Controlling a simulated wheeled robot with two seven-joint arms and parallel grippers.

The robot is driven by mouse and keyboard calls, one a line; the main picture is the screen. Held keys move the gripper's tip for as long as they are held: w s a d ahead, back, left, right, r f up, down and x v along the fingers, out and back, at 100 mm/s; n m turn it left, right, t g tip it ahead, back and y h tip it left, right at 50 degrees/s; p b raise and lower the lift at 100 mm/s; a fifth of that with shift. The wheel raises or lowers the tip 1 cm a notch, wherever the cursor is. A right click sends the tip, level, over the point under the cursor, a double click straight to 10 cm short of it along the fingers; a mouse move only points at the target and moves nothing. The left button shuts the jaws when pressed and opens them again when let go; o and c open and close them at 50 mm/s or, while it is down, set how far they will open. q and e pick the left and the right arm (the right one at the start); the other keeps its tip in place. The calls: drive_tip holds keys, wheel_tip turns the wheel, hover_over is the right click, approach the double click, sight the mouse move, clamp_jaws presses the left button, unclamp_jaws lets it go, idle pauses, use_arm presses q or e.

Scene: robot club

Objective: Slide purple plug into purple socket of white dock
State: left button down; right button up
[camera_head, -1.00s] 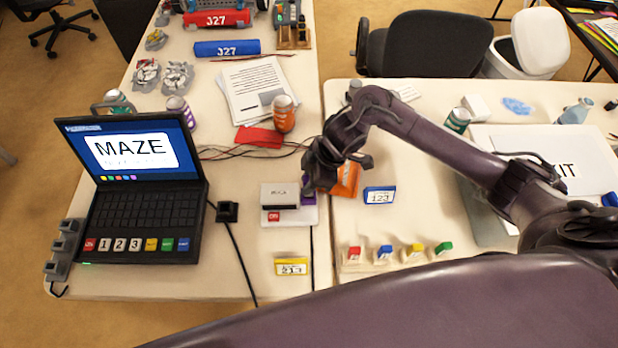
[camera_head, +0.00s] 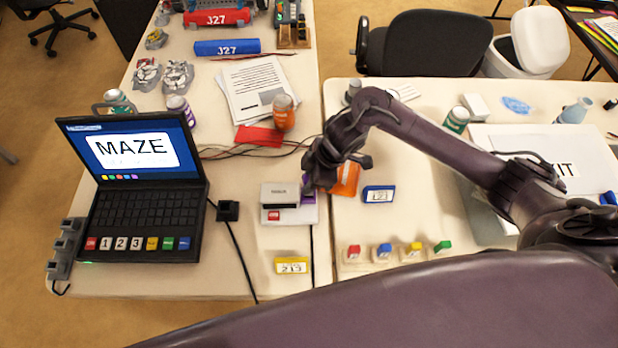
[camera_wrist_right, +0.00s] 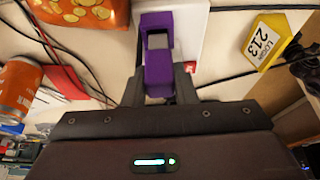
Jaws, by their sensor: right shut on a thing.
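The white dock (camera_head: 279,196) sits near the right edge of the left table, with a grey-white box top and a red label on its base. My right gripper (camera_head: 309,186) is at the dock's right side. In the wrist view, the right gripper (camera_wrist_right: 159,88) is shut on the purple plug (camera_wrist_right: 159,78). The plug lines up with the purple socket (camera_wrist_right: 152,20) on the white dock (camera_wrist_right: 191,22) and appears to meet it. How deep the plug sits I cannot tell. My left gripper is not in view.
An orange pouch (camera_head: 346,180) lies just right of the gripper, with a blue-framed card (camera_head: 378,195) beyond it. A yellow 213 card (camera_head: 292,265) lies in front of the dock. A laptop (camera_head: 140,215) stands left, and dark cables run behind the dock.

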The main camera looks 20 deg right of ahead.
drive_tip(key=shift+f+b, duration=0.5)
drive_tip(key=shift+f, duration=0.75)
idle(0.6)
drive_tip(key=o, duration=1.1)
drive_tip(key=shift+c, duration=0.2)
drive_tip(key=shift+o, duration=0.3)
drive_tip(key=o, duration=0.4)
drive_tip(key=shift+c, duration=0.2)
drive_tip(key=shift+r+p, duration=3.55)
drive_tip(key=shift+p, duration=0.3)
